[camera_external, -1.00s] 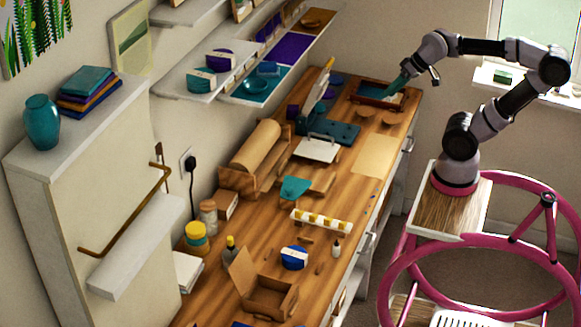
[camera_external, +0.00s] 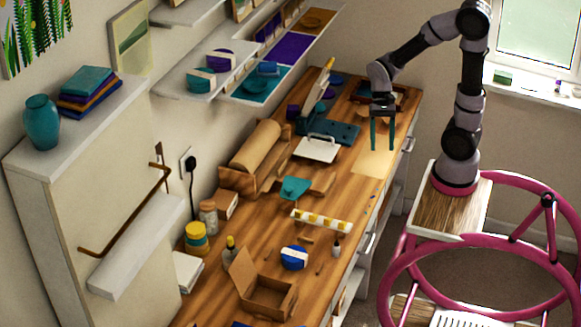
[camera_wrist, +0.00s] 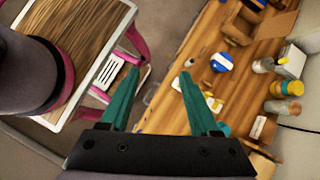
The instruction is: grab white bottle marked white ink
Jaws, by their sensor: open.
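A small white bottle (camera_external: 336,247) with a dark top stands upright near the front edge of the wooden workbench (camera_external: 368,195). Its label is too small to read. It lies to the right of a round blue-and-white item (camera_external: 294,258), which also shows in the wrist view (camera_wrist: 221,62). My gripper (camera_external: 383,148) has teal fingers pointing down, spread apart and empty, above the far part of the bench and well away from the bottle. The fingers (camera_wrist: 159,73) are also apart in the wrist view.
A white-and-yellow strip (camera_external: 320,221) lies just behind the bottle. An open cardboard box (camera_external: 268,295) and a yellow-capped bottle (camera_external: 230,247) stand to its left. Shelves (camera_external: 190,82) overhang the bench's wall side. Bench around the bottle is fairly clear.

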